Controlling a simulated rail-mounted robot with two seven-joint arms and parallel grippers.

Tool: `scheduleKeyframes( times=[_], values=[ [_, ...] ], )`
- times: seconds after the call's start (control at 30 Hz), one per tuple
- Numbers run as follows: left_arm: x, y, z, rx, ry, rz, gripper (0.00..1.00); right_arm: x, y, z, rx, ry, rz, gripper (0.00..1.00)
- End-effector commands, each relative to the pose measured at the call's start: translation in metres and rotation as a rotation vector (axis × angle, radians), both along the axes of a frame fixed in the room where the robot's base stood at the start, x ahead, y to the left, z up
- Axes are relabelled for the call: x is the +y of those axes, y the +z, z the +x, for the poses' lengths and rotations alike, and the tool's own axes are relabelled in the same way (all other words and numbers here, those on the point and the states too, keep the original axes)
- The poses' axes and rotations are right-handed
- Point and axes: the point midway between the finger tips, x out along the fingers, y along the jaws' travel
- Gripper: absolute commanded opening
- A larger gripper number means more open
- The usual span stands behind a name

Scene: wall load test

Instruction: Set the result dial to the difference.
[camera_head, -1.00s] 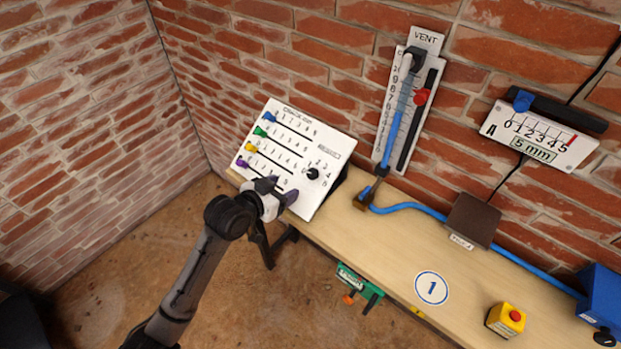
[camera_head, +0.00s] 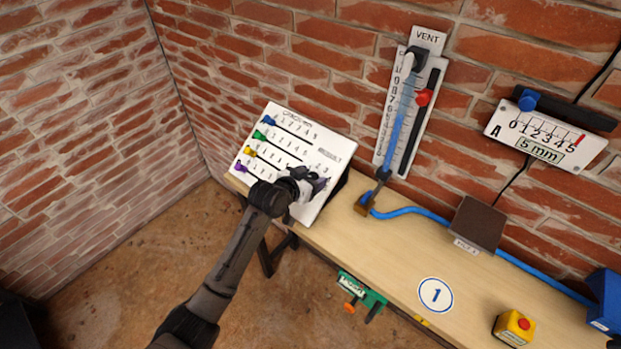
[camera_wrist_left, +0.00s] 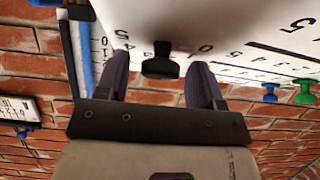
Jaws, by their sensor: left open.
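The white check panel (camera_head: 332,148) stands tilted at the left end of the bench, with printed number scales. Its blue (camera_head: 267,120), green (camera_head: 258,135), yellow (camera_head: 250,152) and purple (camera_head: 241,167) sliders sit at the left ends of their rows. My left gripper (camera_head: 318,183) is over the panel's right part and hides the result dial in the head view. In the left wrist view the black dial knob (camera_wrist_left: 161,62) shows between the two open, purple-tipped fingers, with numbers around it. Whether the fingers touch it cannot be told. The right gripper is not in view.
A vent gauge (camera_head: 427,41) with a red slider (camera_head: 424,97) is on the brick wall. A scale board (camera_head: 541,134) hangs right of it. A blue hose (camera_head: 409,209), brown box (camera_head: 478,223) and yellow button box (camera_head: 513,327) are on the bench (camera_head: 390,255).

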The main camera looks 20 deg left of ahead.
Motion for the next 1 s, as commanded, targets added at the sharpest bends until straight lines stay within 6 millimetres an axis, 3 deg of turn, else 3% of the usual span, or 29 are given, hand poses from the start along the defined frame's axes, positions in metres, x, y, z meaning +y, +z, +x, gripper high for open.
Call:
scheduleKeyframes(
  times=[0.23, 0.73, 1.0],
  values=[
    [-0.0002, 0.0002, 0.0003, -0.001, 0.0, 0.0, 0.62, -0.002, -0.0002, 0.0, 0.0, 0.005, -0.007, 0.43],
    [0.0, 0.0003, 0.0001, -0.001, 0.0, 0.0, 0.14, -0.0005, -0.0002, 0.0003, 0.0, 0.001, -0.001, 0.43],
    [0.0015, 0.0002, 0.0006, -0.008, -0.031, 0.024, 0.14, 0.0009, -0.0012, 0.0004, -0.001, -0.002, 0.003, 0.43]
  ],
)
